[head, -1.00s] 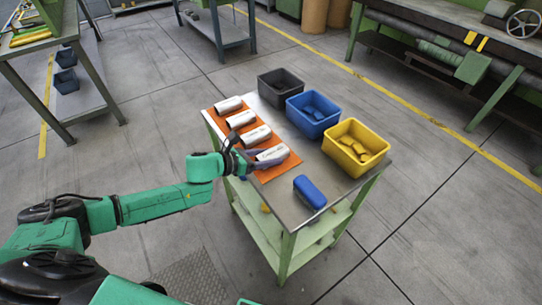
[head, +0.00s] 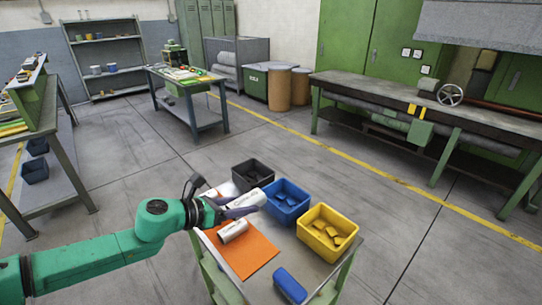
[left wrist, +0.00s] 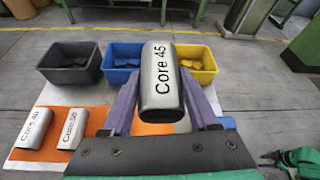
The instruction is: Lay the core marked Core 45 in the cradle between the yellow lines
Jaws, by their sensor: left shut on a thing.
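My left gripper (head: 236,205) is shut on a pale core (head: 249,199) and holds it above the cart. In the left wrist view the purple fingers (left wrist: 160,107) clasp this core (left wrist: 160,68), and its label reads Core 45. At the right in the head view, two short yellow lines (head: 417,111) show on the front of a long green machine bench. A cradle shape between them is too small to make out.
The cart carries an orange mat (head: 253,256) with other cores (head: 233,231), a black bin (head: 252,174), a blue bin (head: 285,201), a yellow bin (head: 327,233) and a blue case (head: 290,285). Open floor (head: 390,205) lies between cart and machine bench (head: 440,108).

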